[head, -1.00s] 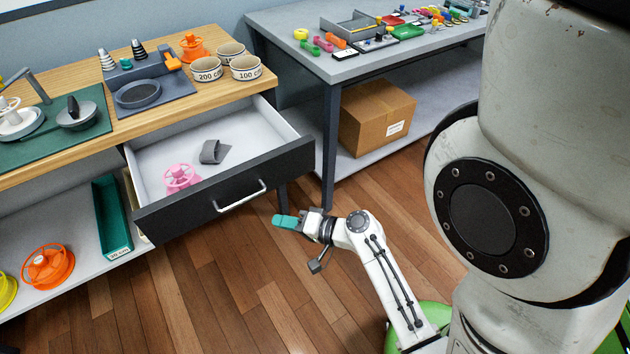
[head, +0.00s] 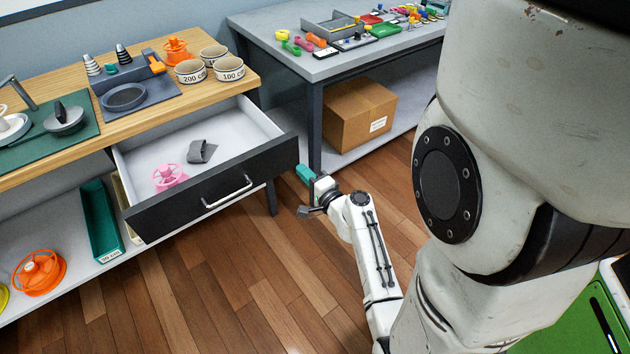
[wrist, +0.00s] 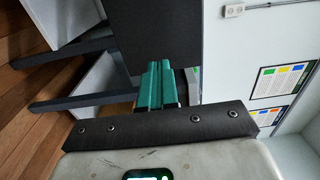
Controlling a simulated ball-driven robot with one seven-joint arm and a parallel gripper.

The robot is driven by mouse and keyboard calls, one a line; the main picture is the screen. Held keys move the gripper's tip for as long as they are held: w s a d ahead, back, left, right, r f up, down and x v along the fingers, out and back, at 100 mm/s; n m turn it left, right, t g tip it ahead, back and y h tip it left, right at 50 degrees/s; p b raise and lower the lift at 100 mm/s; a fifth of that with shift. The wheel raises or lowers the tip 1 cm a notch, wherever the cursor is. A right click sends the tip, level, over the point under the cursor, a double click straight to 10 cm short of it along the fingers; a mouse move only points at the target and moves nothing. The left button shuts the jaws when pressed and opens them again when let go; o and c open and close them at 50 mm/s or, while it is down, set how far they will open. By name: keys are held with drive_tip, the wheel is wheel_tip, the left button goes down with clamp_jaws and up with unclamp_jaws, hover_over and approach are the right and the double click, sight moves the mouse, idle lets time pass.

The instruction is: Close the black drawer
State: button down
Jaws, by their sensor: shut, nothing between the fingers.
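The black drawer (head: 165,207) stands pulled out from under the wooden bench. Its black front has a silver bar handle (head: 227,191). Inside its white tray lie a pink spool (head: 169,176) and a grey strap piece (head: 201,151). My gripper (head: 304,173), with teal fingers, is just right of the drawer front's right end, apart from the handle; whether it touches the front cannot be told. Its fingers are shut and empty. In the wrist view, my teal fingers (wrist: 157,88) lie side by side, with a dark panel (wrist: 150,35) beyond them.
The wooden bench (head: 82,150) carries bowls (head: 190,72) and a grey tray (head: 125,97). A grey table (head: 300,65) stands to the right, with a cardboard box (head: 358,112) on its lower shelf. An orange spool (head: 39,272) sits on the low shelf. Wooden floor before the drawer is clear.

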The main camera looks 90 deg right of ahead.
sight(288, 157)
drive_tip(key=shift+p+x, duration=0.35)
drive_tip(key=shift+x, duration=2.25)
drive_tip(key=shift+w+d, duration=0.35)
drive_tip(key=shift+w, duration=0.05)
drive_tip(key=b+x, duration=1.2)
drive_tip(key=x, duration=1.5)
drive_tip(key=shift+w+f+b, duration=0.15)
drive_tip(key=shift+b, duration=0.25)
drive_tip(key=shift+w+d, duration=0.2)
drive_tip(key=shift+d, duration=0.05)
drive_tip(key=shift+w+r, duration=0.25)
drive_tip(key=shift+r, duration=0.15)
